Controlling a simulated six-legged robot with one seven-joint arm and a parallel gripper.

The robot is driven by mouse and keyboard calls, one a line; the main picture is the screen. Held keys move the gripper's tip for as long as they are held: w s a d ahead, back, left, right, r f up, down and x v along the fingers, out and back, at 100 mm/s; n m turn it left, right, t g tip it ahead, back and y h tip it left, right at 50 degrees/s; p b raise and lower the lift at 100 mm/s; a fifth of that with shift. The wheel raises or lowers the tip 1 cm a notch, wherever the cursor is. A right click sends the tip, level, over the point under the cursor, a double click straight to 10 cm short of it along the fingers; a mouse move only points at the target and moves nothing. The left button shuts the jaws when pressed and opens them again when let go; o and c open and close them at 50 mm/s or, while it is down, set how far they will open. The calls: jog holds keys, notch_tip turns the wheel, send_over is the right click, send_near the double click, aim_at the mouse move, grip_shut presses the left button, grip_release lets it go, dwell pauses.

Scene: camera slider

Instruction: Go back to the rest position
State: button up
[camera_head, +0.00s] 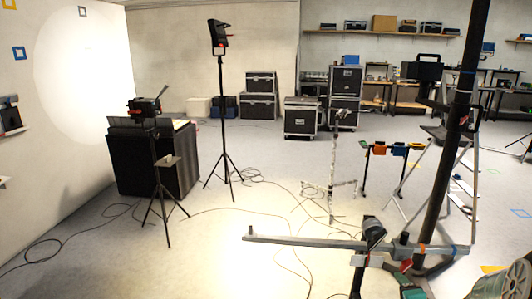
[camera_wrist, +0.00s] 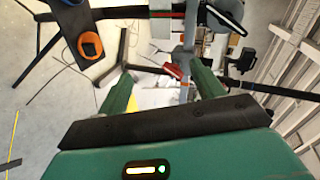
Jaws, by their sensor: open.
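My gripper (camera_wrist: 162,82) shows in the wrist view with its two green fingers spread wide apart. No object is visibly clamped between them. Beyond the fingers are a grey rail-like bar (camera_wrist: 187,62) and a small red part (camera_wrist: 175,71); I cannot tell whether a finger touches either. In the head view a long grey slider rail (camera_head: 310,241) runs across the lower right. A black device (camera_head: 373,233) stands at the rail. The gripper's fingers cannot be made out clearly in the head view.
A black upright pole (camera_head: 455,140) stands close at the right. A light stand (camera_head: 220,110) and a dark cabinet (camera_head: 150,165) stand at left. Cables (camera_head: 262,180) lie on the floor. Black cases (camera_head: 301,118) stand at the back. The left foreground floor is mostly clear.

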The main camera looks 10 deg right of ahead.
jog(key=a+r+n+g, duration=0.3)
jog(key=a+r+n, duration=0.3)
jog(key=a, duration=0.1)
jog(key=s+a+r+n+g+y, duration=0.2)
jog(key=s+a+r+n, duration=0.2)
jog(key=a, duration=0.6)
jog(key=s+a+r+n+g+y, duration=0.2)
jog(key=s+a+r+n, duration=0.3)
jog(key=s+a+n, duration=0.4)
jog(key=shift+s+a+g, duration=0.3)
jog(key=shift+s+a, duration=0.55)
jog(key=shift+a, duration=0.15)
